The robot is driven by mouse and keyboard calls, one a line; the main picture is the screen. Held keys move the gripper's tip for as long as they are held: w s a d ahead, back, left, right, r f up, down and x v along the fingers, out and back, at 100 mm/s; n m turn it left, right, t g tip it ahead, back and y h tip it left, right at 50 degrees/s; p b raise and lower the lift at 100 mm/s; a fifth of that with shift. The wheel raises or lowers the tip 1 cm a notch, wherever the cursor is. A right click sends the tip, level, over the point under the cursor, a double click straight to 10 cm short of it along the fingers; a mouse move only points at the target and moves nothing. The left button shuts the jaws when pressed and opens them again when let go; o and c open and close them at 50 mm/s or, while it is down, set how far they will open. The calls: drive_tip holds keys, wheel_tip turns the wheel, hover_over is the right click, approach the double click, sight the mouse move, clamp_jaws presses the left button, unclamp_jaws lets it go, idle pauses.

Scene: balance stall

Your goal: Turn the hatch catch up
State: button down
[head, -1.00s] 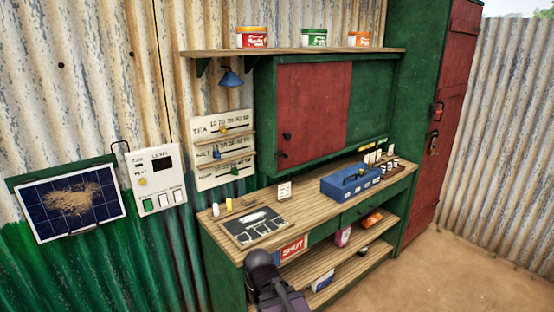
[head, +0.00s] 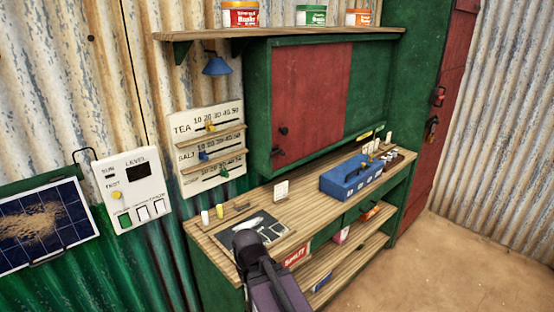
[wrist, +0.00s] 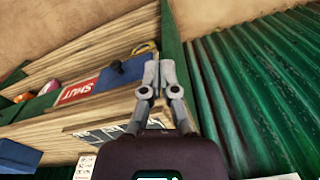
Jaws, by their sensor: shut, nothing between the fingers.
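The hatch is a red panel (head: 312,95) in a green wall cabinet above the counter. Two small dark fittings sit at its lower left: a round knob (head: 283,130) and a dark piece below it (head: 277,152). Which of them is the catch, and how it is turned, is too small to tell. My gripper shows in the wrist view (wrist: 159,70), with its fingers together and empty, pointing at the counter's shelves. In the head view my arm is low in front of the counter, well below and apart from the hatch. The wrist view does not show the hatch.
The wooden counter (head: 300,203) holds a blue box (head: 350,178) and a dark board (head: 252,230). A shelf (head: 280,34) with tins juts out above the hatch. A blue lamp (head: 217,66) and a slider board (head: 208,150) are to its left. Bare floor lies right.

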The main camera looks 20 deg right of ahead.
drive_tip(key=shift+w+d, duration=0.35)
drive_tip(key=shift+d, duration=0.1)
drive_tip(key=shift+d, duration=0.1)
